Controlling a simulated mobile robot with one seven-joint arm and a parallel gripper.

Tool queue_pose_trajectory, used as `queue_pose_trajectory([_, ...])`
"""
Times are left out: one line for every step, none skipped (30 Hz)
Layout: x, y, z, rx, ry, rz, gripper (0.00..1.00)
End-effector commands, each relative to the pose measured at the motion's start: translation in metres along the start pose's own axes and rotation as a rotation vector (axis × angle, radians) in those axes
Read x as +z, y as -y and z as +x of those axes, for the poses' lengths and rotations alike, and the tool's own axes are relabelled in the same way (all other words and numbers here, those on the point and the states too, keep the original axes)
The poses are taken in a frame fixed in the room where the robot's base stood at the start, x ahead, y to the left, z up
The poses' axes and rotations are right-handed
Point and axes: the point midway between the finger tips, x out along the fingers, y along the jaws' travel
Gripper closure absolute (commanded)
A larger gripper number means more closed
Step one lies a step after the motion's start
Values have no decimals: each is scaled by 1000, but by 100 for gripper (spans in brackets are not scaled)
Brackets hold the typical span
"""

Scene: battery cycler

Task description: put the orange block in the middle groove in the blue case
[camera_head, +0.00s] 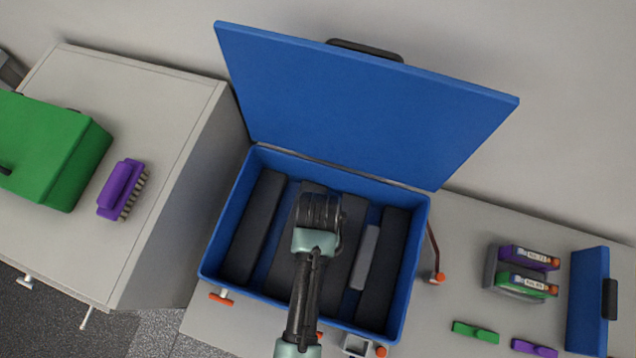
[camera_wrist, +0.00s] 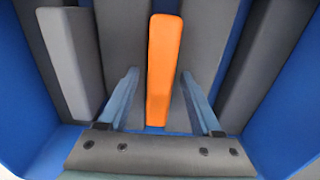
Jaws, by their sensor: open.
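The open blue case (camera_head: 214,245) stands on the grey bench with its lid raised; dark foam strips divide its inside into grooves. The orange block (camera_wrist: 162,70) shows in the wrist view, lying lengthwise between the two middle dark strips, in the middle groove. My gripper (camera_wrist: 159,78) is open above it, with one finger on each side and a visible gap to the block on both sides. In the head view my gripper (camera_head: 320,210) and arm cover the middle of the case and hide the orange block.
A grey block (camera_head: 366,257) lies in the groove to the right of the middle in the head view. The raised lid (camera_head: 360,100) stands behind the case. A green case (camera_head: 50,150) and a purple brush (camera_head: 121,188) are on the left cabinet. Small purple and green modules (camera_head: 528,270) stand at right.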

Motion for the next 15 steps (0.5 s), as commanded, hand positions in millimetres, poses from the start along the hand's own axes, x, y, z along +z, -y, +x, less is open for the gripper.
queue_pose_trajectory([0,0,-4,0,-2,0,34])
queue_pose_trajectory([-1,0,-8,0,-2,0,34])
queue_pose_trajectory([-1,0,-13,0,-4,-1,34])
queue_pose_trajectory([-1,1,-18,0,-3,-2,34])
queue_pose_trajectory([-1,1,-23,-1,-5,-2,34])
queue_pose_trajectory([-1,1,-31,-1,-5,-2,34])
queue_pose_trajectory([-1,1,-38,-1,-5,-2,34])
queue_pose_trajectory([-2,1,-45,-1,-7,-2,34])
queue_pose_trajectory([-2,1,-54,-1,-7,-2,34])
queue_pose_trajectory([-2,0,-61,-1,-7,-2,34])
queue_pose_trajectory([-2,0,-68,0,-6,-2,34])
queue_pose_trajectory([-2,0,-76,0,-6,-2,34])
queue_pose_trajectory([-2,0,-82,0,-6,-2,34])
queue_pose_trajectory([-2,0,-88,0,-5,-3,34])
queue_pose_trajectory([-1,0,-95,1,-5,-3,34])
